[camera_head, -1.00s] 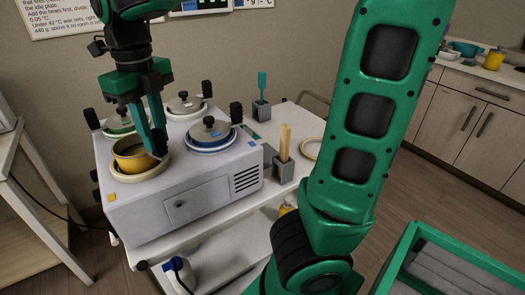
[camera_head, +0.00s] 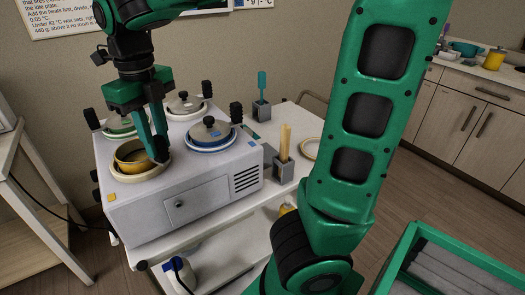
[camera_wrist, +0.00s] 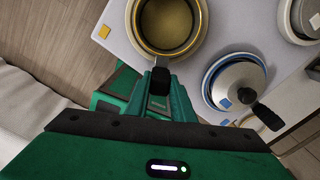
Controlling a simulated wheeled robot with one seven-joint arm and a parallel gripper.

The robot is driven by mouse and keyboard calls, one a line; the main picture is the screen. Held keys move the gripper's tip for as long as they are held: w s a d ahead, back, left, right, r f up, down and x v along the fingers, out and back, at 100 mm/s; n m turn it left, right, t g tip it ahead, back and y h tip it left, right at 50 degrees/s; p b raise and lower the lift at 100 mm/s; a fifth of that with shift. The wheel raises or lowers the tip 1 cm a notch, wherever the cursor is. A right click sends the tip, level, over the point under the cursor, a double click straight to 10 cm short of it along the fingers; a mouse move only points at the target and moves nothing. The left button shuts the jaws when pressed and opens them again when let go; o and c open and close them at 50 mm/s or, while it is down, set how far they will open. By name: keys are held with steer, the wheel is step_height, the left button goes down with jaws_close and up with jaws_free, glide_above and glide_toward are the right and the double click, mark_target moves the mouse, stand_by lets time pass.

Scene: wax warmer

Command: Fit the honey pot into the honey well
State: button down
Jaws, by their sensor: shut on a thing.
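The honey pot (camera_head: 127,150) is a yellow, open-topped pot at the front left of the white warmer. It sits low inside the pale ring of the honey well (camera_head: 152,173), with only its upper part showing above it. In the wrist view the pot (camera_wrist: 168,20) looks roughly centred in the pale well ring (camera_wrist: 133,22). Whether it is fully seated is hard to tell. My gripper (camera_head: 158,148) comes from above and is shut on the pot's black handle (camera_wrist: 160,82), at the pot's near right side in the head view.
A blue-rimmed well with a lidded pot (camera_head: 210,132) stands close to the right. Other lidded pots (camera_head: 183,104) are behind. A grey holder with a wooden stick (camera_head: 284,148) and a holder with a teal spatula (camera_head: 262,105) stand on the cart's right side.

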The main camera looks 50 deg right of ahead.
steer(key=shift+f, duration=0.6)
stand_by(0.3)
steer(key=c, duration=1.5)
jaws_free()
steer(key=shift+o, duration=0.2)
steer(key=shift+r, duration=3.95)
steer(key=shift+r, duration=0.1)
step_height(320, 180, up, 7)
